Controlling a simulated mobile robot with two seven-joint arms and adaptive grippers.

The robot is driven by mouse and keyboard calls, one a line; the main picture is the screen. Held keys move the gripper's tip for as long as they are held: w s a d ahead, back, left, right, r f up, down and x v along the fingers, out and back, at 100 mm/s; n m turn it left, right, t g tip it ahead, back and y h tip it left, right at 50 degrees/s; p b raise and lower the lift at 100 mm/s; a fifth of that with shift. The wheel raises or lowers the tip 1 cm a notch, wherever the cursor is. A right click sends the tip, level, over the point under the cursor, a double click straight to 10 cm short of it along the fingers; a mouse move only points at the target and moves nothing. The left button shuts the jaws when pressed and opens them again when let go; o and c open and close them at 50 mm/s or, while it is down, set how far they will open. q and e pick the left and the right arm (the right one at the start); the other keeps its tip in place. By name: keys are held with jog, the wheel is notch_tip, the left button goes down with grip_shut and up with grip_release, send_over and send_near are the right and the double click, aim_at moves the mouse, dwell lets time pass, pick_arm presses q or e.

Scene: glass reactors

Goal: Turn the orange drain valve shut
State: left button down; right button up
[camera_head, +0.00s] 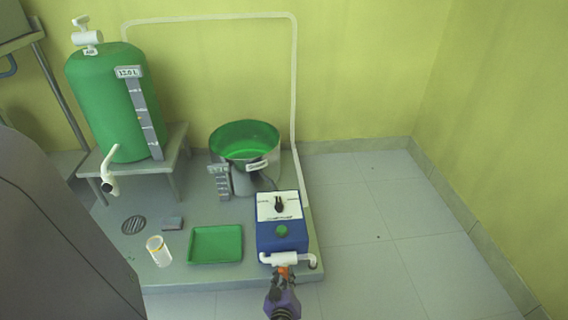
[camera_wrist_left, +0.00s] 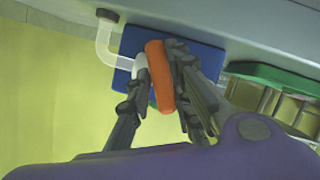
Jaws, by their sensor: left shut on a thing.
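The orange drain valve (camera_head: 284,271) sits on the white pipe (camera_head: 285,258) at the front of the blue box (camera_head: 281,239). In the left wrist view its orange handle (camera_wrist_left: 159,78) shows as a thick bar, with the white pipe (camera_wrist_left: 110,52) behind it. My left gripper (camera_head: 283,278) reaches the valve from the front. In the left wrist view my left gripper's fingers (camera_wrist_left: 158,62) lie on either side of the handle and are shut on it. The fingers hide part of the valve, and I cannot tell its exact turn. My right gripper is not in view.
A green tank (camera_head: 112,100) stands at the back left. Floor at right is clear.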

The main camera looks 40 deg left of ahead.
pick_arm(q)
jog(key=shift+s+f+m+g+y, duration=0.1)
jog(key=shift+s+m+g+y, duration=0.15)
jog(key=shift+m+g, duration=0.4)
jog(key=shift+m+g+y+p, duration=0.35)
jog(key=shift+m+y, duration=0.1)
jog(key=shift+m, duration=0.5)
jog(key=shift+a, duration=0.1)
jog(key=c, duration=1.6)
grip_release()
jog(key=shift+c, duration=0.2)
jog(key=shift+w, duration=0.1)
jog(key=shift+w, duration=0.1)
